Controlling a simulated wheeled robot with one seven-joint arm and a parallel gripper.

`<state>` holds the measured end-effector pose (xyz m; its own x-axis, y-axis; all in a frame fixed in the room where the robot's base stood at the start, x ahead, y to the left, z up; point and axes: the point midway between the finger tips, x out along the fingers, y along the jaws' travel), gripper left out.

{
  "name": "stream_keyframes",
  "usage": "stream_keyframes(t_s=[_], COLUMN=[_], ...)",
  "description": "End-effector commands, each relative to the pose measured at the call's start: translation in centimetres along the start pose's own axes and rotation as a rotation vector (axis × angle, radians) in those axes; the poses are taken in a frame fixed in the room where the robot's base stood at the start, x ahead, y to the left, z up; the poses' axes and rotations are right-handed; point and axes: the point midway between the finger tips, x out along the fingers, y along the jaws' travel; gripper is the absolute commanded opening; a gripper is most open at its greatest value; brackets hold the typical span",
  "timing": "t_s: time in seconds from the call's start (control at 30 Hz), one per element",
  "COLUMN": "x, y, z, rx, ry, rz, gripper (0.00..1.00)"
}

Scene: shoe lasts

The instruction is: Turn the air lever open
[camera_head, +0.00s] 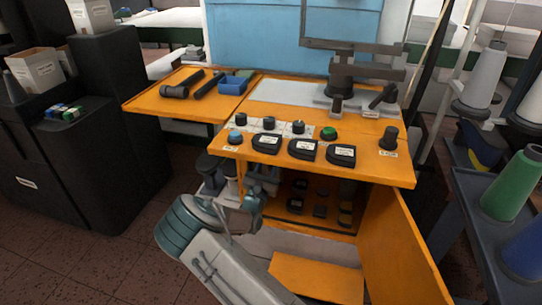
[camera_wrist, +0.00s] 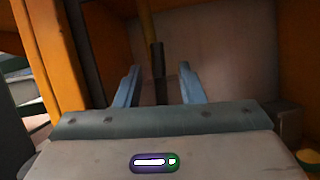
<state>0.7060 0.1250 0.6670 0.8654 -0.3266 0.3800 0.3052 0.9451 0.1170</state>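In the wrist view, a dark upright bar (camera_wrist: 158,60), which looks like the lever handle, stands between my gripper's two blue-grey fingers (camera_wrist: 158,68). A yellow-orange rod (camera_wrist: 147,20) shows just above it. The fingers are spread, with a visible gap on each side of the bar. I cannot tell how far its lower end lies from the gripper's body. In the head view my gripper is beneath the front left of the orange bench (camera_head: 395,170), mostly hidden by the bench and my own arm. I cannot make out the lever there.
The bench top holds knobs (camera_head: 329,133), black labelled blocks (camera_head: 302,149) and a grey clamp-like machine (camera_head: 345,85). An orange door (camera_head: 400,245) hangs open at right. A shelf below holds small dark items (camera_head: 320,211). Thread cones (camera_head: 512,185) stand far right; black cabinets (camera_head: 85,150) stand left.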

Motion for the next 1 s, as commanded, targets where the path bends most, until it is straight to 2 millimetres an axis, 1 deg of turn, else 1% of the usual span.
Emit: stream_keyframes(t_s=[0.03,0.2,0.3,0.4,0.5,0.6,0.87,0.9,0.93,0.97,1.0], x=[-1.2,-5.2,-7.3,-8.9,-9.9,-10.5,-10.7,-10.7,-10.6,-10.6,-10.4], y=[0.1,0.1,0.1,0.1,0.0,0.0,0.0,0.0,-0.1,-0.1,-0.4], z=[0.1,0.1,0.1,0.1,0.0,0.0,0.0,0.0,0.0,0.1,0.2], rx=[-0.002,-0.003,-0.002,-0.002,-0.002,-0.001,-0.001,-0.001,-0.001,0.0,0.002], ry=[0.004,0.003,0.003,0.001,0.002,0.0,0.0,0.0,0.0,0.0,0.001], rz=[0.002,0.003,0.002,0.002,0.0,0.0,0.0,0.0,-0.002,-0.005,-0.016], gripper=[0.36,0.36,0.36,0.36,0.36,0.36,0.36,0.3,0.22,0.13,0.02])
